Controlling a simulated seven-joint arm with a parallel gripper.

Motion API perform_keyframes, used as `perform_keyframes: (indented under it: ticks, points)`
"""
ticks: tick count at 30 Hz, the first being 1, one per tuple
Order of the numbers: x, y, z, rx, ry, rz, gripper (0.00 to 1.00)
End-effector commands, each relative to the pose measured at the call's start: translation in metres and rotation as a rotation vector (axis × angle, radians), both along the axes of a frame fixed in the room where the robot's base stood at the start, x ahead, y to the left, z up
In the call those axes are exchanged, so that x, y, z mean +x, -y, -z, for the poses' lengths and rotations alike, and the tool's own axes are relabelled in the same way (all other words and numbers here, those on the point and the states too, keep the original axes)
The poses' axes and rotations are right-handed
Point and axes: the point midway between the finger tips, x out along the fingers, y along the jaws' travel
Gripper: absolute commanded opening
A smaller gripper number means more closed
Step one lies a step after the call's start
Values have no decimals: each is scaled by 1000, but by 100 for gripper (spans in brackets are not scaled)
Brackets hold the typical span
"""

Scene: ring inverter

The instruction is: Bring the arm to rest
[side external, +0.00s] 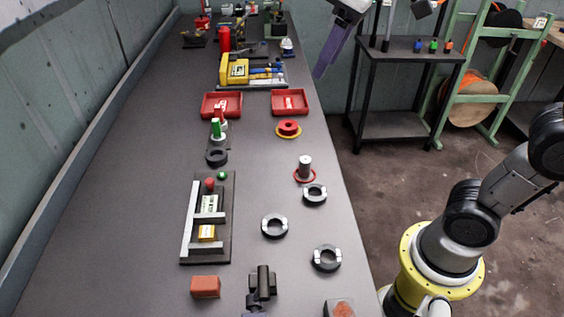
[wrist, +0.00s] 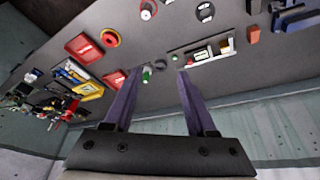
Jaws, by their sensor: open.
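My gripper (side external: 323,66) hangs high above the right edge of the long grey workbench (side external: 130,190), towards its far half, in the side external view. Its purple fingers point down, well clear of everything on the bench. In the wrist view, the two purple fingers of my gripper (wrist: 158,73) stand apart with nothing held between them. The wrist view shows the bench tilted beyond the fingertips.
Black rings (side external: 275,225) with pale marks lie on the bench. A grey peg (side external: 305,165) stands at a red ring. A fixture (side external: 228,215), red trays (side external: 290,102) and a brick-red block (side external: 205,287) are also there. A black shelf stand (side external: 390,125) is right of the bench.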

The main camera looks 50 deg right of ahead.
Motion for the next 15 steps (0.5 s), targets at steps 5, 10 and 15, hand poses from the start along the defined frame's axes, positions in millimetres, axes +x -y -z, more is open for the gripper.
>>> perform_keyframes:
  ticks: [5,10,15]
  points:
    - [-66,21,24,17,72,84,56]
    - [-117,31,70,32,117,155,56]
    - [-140,33,113,44,113,190,56]
